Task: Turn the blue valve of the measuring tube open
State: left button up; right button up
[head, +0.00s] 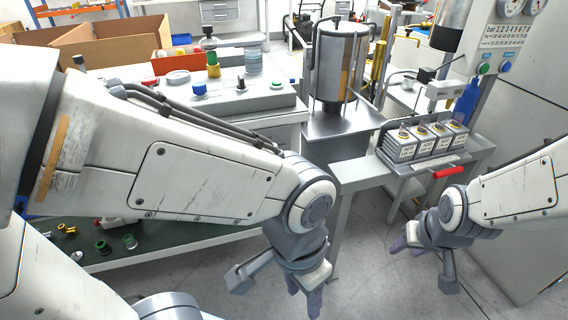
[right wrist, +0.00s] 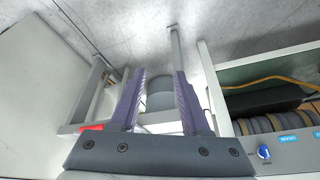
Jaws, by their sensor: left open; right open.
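A blue upright part (head: 467,101) stands at the right, beside the gauge panel and behind the row of labelled blocks; I cannot tell whether it is the measuring tube's valve. A steel cylinder (head: 339,62) with a clear strip stands at the back centre. In the right wrist view a blue knob (right wrist: 265,152) sits on a panel at the lower right. My left gripper (head: 304,295) is open and empty, pointing down over the floor in front of the bench. My right gripper (head: 405,248) is open and empty, low below the blocks; its fingers (right wrist: 159,78) show nothing between them.
The labelled blocks (head: 424,142) sit on a narrow grey bench with a red handle (head: 448,173) at its front. The gauge panel (head: 503,42) and a tall cabinet stand at right. A white bench with a blue-topped part (head: 200,90) is at left. The floor between is clear.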

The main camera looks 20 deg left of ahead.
jog(key=w+a+f+n+t+y+b, duration=0.25)
jog(key=w+a+t, duration=0.35)
jog(key=w+a, duration=0.65)
jog(key=s+a+r+n+t+y, duration=0.1)
jog(key=a+r+t+y, duration=0.15)
jog(key=a, duration=0.65)
jog(key=s+a+r+n+t+y, duration=0.15)
jog(key=a+r+y, duration=0.25)
jog(key=a, duration=0.5)
pick_arm(q)
notch_tip(320, 180, down, 6)
jog(key=shift+r+b, duration=0.2)
jog(key=shift+b, duration=0.25)
pick_arm(e)
jog(key=x, duration=1)
jog(key=shift+w+d+t, duration=0.2)
jog(key=shift+w+t, duration=0.2)
jog(key=shift+r, duration=0.15)
jog(key=shift+c, duration=0.3)
grip_shut()
